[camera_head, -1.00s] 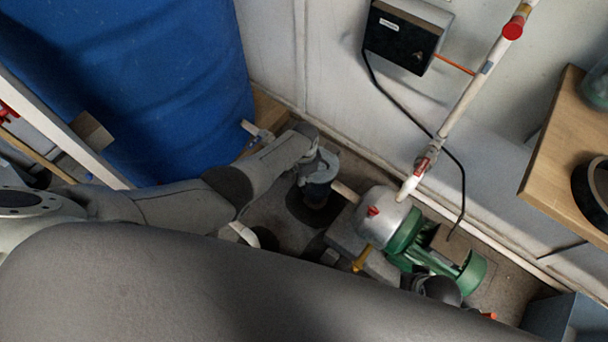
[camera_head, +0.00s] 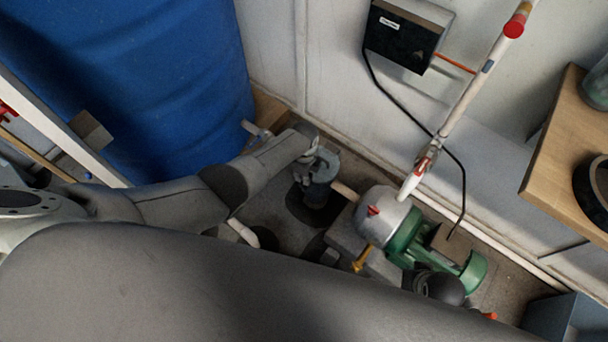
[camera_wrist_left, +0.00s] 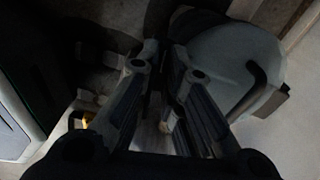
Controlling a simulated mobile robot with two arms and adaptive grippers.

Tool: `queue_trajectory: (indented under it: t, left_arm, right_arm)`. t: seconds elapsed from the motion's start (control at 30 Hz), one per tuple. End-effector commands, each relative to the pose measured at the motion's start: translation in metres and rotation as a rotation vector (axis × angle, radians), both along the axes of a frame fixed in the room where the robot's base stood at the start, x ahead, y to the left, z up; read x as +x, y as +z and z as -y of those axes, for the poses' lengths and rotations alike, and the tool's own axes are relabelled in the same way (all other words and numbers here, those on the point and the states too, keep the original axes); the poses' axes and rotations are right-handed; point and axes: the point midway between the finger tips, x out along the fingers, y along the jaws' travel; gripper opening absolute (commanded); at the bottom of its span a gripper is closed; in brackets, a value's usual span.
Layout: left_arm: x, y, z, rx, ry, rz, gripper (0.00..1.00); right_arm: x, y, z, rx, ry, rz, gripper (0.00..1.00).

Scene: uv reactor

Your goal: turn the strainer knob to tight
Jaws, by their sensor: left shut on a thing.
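The strainer (camera_head: 319,192) is a grey-blue pot on the floor by the wall, left of the pump. My left gripper (camera_head: 318,164) reaches it from the left and is at its top. In the left wrist view the two dark fingers (camera_wrist_left: 165,68) are close together, beside the pale round strainer lid (camera_wrist_left: 228,65). The left gripper is shut on the strainer knob, which is mostly hidden by the fingers; its marking cannot be read. My right gripper does not show.
A silver and green pump (camera_head: 382,217) stands right of the strainer, joined by a short pipe. A white pipe (camera_head: 468,98) rises along the wall. A blue barrel (camera_head: 165,80) stands at the left and a wooden shelf (camera_head: 548,165) at the right.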

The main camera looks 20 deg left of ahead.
Motion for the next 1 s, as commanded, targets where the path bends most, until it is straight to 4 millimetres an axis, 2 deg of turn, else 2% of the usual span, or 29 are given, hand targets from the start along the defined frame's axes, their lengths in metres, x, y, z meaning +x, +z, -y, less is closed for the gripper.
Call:
queue_trajectory:
  t: [0.4, 0.93, 0.97, 1.0]
  left_arm:
    - [-0.0008, -0.0007, -0.0001, 0.0, -0.175, -0.001, 0.0]
    - [-0.0007, -0.0005, -0.0001, 0.001, -0.196, -0.001, 0.0]
    - [-0.0007, -0.0005, -0.0001, 0.001, -0.196, -0.001, 0.13]
    - [-0.0007, -0.0005, -0.0001, 0.0, -0.196, -0.001, 0.18]
  right_arm:
    - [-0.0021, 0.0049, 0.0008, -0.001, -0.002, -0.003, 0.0]
    - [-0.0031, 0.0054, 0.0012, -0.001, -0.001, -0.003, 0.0]
    - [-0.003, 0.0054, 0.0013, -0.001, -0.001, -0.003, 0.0]
    - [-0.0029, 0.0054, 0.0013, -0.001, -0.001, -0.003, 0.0]
